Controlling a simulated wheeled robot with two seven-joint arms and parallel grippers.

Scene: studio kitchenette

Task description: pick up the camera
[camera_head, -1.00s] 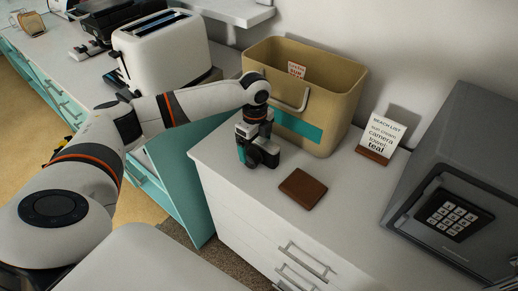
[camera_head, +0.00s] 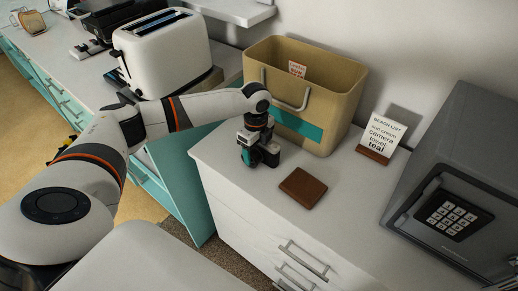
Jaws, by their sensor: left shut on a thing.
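The camera (camera_head: 268,153), black and silver with a teal patch, is at the left end of the white dresser top, just in front of the tan bin. My left gripper (camera_head: 250,141) comes down on it from above and is shut on it. The fingers partly hide the camera's top and left side. I cannot tell whether the camera's underside touches the dresser top. My right gripper is not in view.
A tan bin (camera_head: 335,85) with a teal stripe stands right behind the camera. A brown wallet-like item (camera_head: 303,187) lies to its right. A beach list card (camera_head: 381,138) and a grey safe (camera_head: 470,150) stand further right. A white toaster (camera_head: 165,55) is behind my left arm.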

